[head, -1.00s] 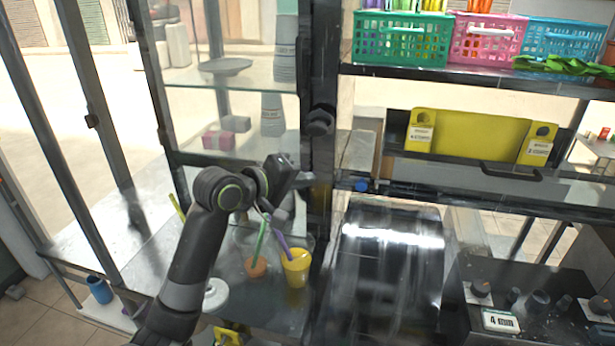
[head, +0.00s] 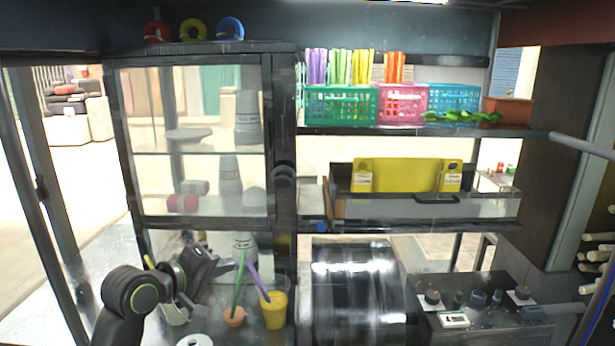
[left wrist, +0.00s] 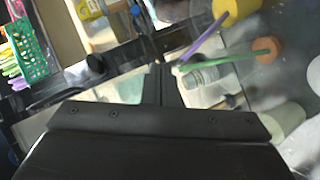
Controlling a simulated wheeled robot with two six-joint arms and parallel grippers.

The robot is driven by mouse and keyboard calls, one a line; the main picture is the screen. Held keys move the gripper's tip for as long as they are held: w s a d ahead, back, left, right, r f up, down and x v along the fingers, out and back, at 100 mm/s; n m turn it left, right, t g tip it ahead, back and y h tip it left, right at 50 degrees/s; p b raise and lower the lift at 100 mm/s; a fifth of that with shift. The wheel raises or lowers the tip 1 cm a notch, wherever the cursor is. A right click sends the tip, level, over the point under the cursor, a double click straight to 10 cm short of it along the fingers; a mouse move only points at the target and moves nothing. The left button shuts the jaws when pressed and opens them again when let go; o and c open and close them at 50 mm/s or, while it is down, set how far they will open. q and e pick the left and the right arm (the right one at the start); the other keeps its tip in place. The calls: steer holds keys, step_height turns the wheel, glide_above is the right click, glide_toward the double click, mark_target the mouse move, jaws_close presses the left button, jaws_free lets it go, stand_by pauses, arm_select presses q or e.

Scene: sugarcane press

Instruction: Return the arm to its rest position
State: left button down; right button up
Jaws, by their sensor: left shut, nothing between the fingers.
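My left arm comes in from the lower left in the head view. Its left gripper (head: 190,303) is at the lower left, shut and empty, held left of the two cups. The dark gripper housing fills the bottom of the left wrist view. A yellow cup (head: 274,311) with a purple straw stands on the counter. An orange cup (head: 235,318) with a green straw stands to its left. Both also show at the upper right of the left wrist view, the yellow cup (left wrist: 238,9) and the orange cup (left wrist: 267,50). My right gripper is out of view.
A glass-fronted cabinet (head: 282,150) with a dark frame rises behind the arm. Green (head: 342,106) and pink (head: 403,104) baskets stand on the upper shelf. A yellow panel (head: 407,174) is below. A dark control box (head: 470,310) with knobs is at the lower right.

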arm_select(q)
steer(key=s+a+f+m+g+y, duration=0.2)
steer(key=s+a+f+y, duration=0.1)
steer(key=s+f, duration=0.6)
steer(key=s+a+f+m+g+y, duration=0.15)
steer(key=s+a+f, duration=0.35)
steer(key=f, duration=0.7)
steer(key=s+a+f+m+g+y, duration=0.2)
steer(key=s+a+f, duration=0.15)
steer(key=s, duration=0.85)
steer(key=s+a+f+m+g+y, duration=0.2)
steer(key=s+f+g+y, duration=0.15)
steer(key=s, duration=0.95)
step_height(320, 180, down, 26)
steer(key=a+h+b, duration=0.1)
steer(key=b, duration=0.1)
steer(key=s+d+f+g+b, duration=0.1)
steer(key=s+f, duration=1.3)
steer(key=f, duration=0.4)
steer(key=shift+s+f+n+g+h+b, duration=0.25)
steer(key=shift+f+n+g+h+b, duration=0.05)
steer(key=shift+n+g+h+b, duration=0.1)
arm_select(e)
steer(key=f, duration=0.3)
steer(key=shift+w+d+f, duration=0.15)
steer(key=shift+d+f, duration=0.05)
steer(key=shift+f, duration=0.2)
